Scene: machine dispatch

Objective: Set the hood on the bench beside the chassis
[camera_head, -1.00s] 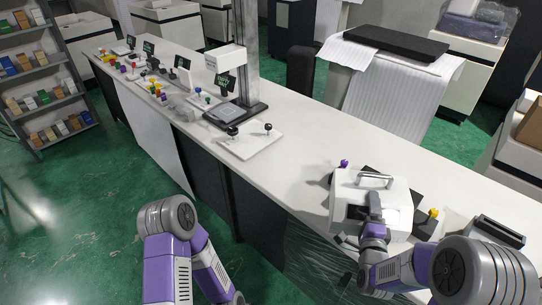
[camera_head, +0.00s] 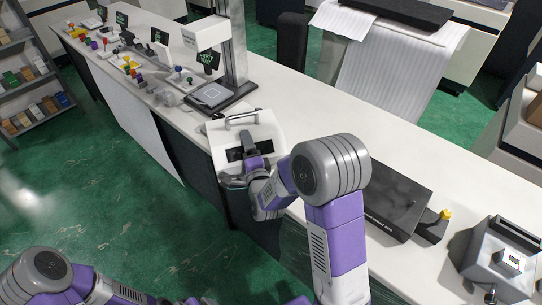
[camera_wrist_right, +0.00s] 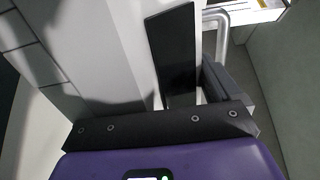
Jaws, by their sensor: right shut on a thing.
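The hood (camera_head: 222,132) is a white box-like cover with a metal handle on top and a dark slot in its side. My right gripper (camera_head: 252,150) is shut on the hood's near side and holds it over the bench's front edge, left of the chassis. I cannot tell whether the hood touches the bench. The chassis (camera_head: 395,190) is a flat dark open box on the bench (camera_head: 455,190), partly behind my right arm. My left arm shows at lower left, its gripper out of frame.
A column stand with a grey pad (camera_head: 210,95) stands just behind the hood. A yellow-knobbed dark block (camera_head: 436,222) sits right of the chassis, and a grey device (camera_head: 500,260) is farther right. Small coloured parts fill the bench's far left end.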

